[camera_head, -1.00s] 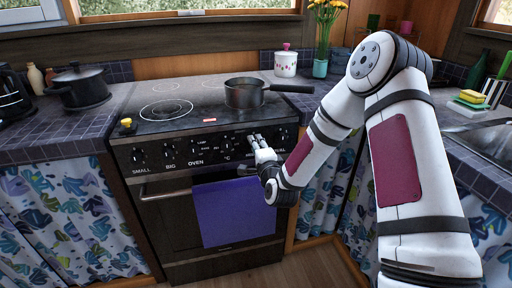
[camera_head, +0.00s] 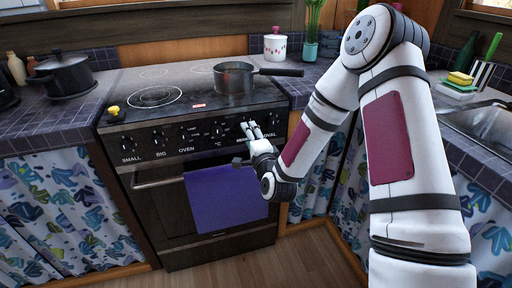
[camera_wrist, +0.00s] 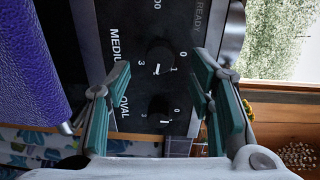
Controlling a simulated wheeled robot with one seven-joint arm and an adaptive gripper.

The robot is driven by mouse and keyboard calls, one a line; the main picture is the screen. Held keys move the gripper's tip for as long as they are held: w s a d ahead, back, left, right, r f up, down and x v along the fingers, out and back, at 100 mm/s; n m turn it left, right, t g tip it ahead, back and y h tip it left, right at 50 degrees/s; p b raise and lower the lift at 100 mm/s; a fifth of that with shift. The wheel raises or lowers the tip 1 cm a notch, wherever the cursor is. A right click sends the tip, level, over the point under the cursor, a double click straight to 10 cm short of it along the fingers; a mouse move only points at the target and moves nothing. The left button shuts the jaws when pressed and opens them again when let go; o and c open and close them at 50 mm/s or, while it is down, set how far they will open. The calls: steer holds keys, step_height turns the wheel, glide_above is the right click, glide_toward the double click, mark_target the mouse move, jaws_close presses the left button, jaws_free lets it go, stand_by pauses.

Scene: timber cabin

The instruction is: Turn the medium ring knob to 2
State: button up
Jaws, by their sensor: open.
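The medium ring knob (camera_wrist: 160,56) is a dark round knob on the black stove front in the wrist view, beside the "MEDIUM" label. Its small white mark lies on its lower side there, between the printed 1 and 3. I cannot tell the exact setting. The oval knob (camera_wrist: 160,107) sits below it in that view. My gripper (camera_wrist: 152,77) is open and empty, with one teal-padded finger on each side of the knobs in the picture. I cannot tell whether they touch. In the head view my gripper (camera_head: 251,129) is close to the right part of the stove panel and partly hides knobs.
A dark saucepan (camera_head: 234,80) stands on the hob (camera_head: 182,82), its handle pointing right above the panel. A purple towel (camera_head: 224,196) hangs on the oven door, close to my gripper. A yellow object (camera_head: 113,110) sits at the stove's left edge. Floor in front is clear.

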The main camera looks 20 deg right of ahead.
steer(key=s, duration=0.8)
steer(key=shift+r, duration=0.2)
steer(key=s+r+n+g, duration=0.5)
steer(key=s+n, duration=0.1)
steer(key=s, duration=0.7)
steer(key=s+r+n+g, duration=0.4)
steer(key=s+n+g, duration=0.2)
steer(key=s, duration=0.8)
steer(key=s+r+n+g, duration=0.5)
steer(key=s, duration=0.8)
step_height(320, 180, up, 18)
steer(key=t+p, duration=0.2)
steer(key=p, duration=1.4)
steer(key=shift+d+n+t+p, duration=0.25)
steer(key=shift+n+t+p, duration=0.05)
steer(key=shift+t+p, duration=0.1)
